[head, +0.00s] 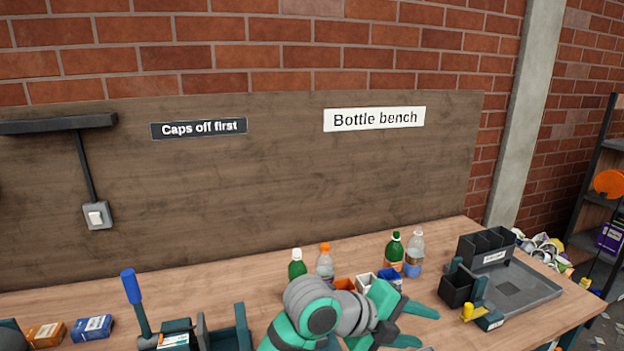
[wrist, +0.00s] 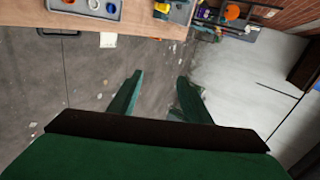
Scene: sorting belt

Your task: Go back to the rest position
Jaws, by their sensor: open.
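My gripper (head: 424,326) is at the lower middle of the head view, over the front part of the bench. Its two green fingers point right and stand apart. In the wrist view my gripper (wrist: 160,82) is open, with only grey floor between the fingers. It holds nothing. My arm curls in front of the bottles and hides part of the bench top (head: 345,243).
Behind my arm stand two green bottles (head: 297,265) (head: 394,252) and two clear bottles (head: 324,262) (head: 415,254), by small coloured bins (head: 365,283). A dark tray (head: 535,292) is right. Blue (head: 92,327) and orange (head: 45,334) boxes lie left.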

